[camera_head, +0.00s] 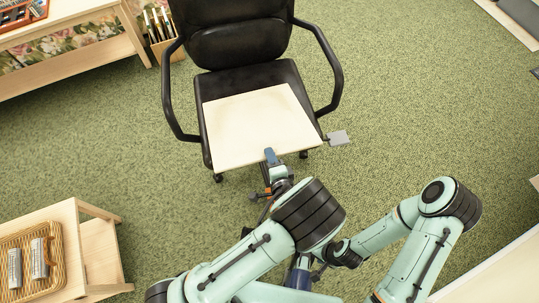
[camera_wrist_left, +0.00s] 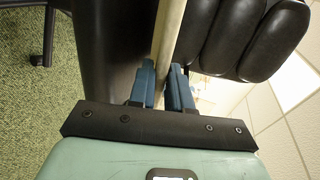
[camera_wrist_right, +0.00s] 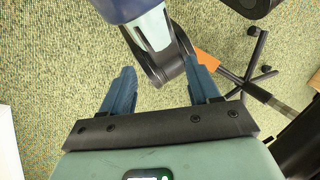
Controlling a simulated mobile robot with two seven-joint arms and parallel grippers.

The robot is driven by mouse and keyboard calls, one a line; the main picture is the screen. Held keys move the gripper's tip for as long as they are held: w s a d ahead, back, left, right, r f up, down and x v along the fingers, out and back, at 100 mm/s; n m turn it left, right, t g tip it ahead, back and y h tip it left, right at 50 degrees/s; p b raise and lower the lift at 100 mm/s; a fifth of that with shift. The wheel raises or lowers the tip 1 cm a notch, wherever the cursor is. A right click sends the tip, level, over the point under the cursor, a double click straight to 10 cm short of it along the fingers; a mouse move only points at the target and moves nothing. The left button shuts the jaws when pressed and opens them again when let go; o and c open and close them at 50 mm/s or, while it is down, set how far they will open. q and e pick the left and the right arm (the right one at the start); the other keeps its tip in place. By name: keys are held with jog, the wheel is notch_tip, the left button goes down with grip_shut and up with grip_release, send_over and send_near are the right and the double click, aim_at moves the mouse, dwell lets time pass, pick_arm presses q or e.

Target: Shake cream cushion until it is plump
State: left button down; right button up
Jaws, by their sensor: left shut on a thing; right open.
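The cream cushion (camera_head: 258,122) is a flat, pale, square slab lying level over the seat of the black office chair (camera_head: 240,77). Its front edge reaches past the seat front; I cannot tell whether it touches the seat. My left gripper (camera_head: 270,156) is shut on the middle of that front edge. In the left wrist view, the cushion (camera_wrist_left: 169,38) shows edge-on as a thin strip between the two blue fingers (camera_wrist_left: 164,80). My right gripper (camera_wrist_right: 160,72) is open, low and near my body, away from the cushion, with no object between its fingers.
Chair armrests (camera_head: 327,70) curve up on both sides of the cushion. A wooden side table (camera_head: 68,223) with a wicker tray (camera_head: 57,265) stands at lower left. A wooden bench (camera_head: 75,62) and a box of bottles (camera_head: 160,39) are at upper left. Green carpet (camera_head: 430,110) is clear on the right.

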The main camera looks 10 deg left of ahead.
pick_arm(q)
jog(key=s+d+r+p, duration=0.1)
jog(key=s+r+p, duration=0.2)
jog(key=r+p, duration=0.3)
jog(key=shift+s+d+r+p, duration=0.25)
jog(key=shift+d+r+p, duration=0.15)
jog(key=shift+p, duration=0.35)
pick_arm(e)
jog(key=s+r+g, duration=0.1)
jog(key=s+r, duration=0.2)
jog(key=r, duration=0.3)
jog(key=shift+s+a+r, duration=0.2)
jog(key=shift+a+r, duration=0.05)
jog(key=shift+r, duration=0.05)
pick_arm(q)
jog(key=shift+w+r, duration=0.1)
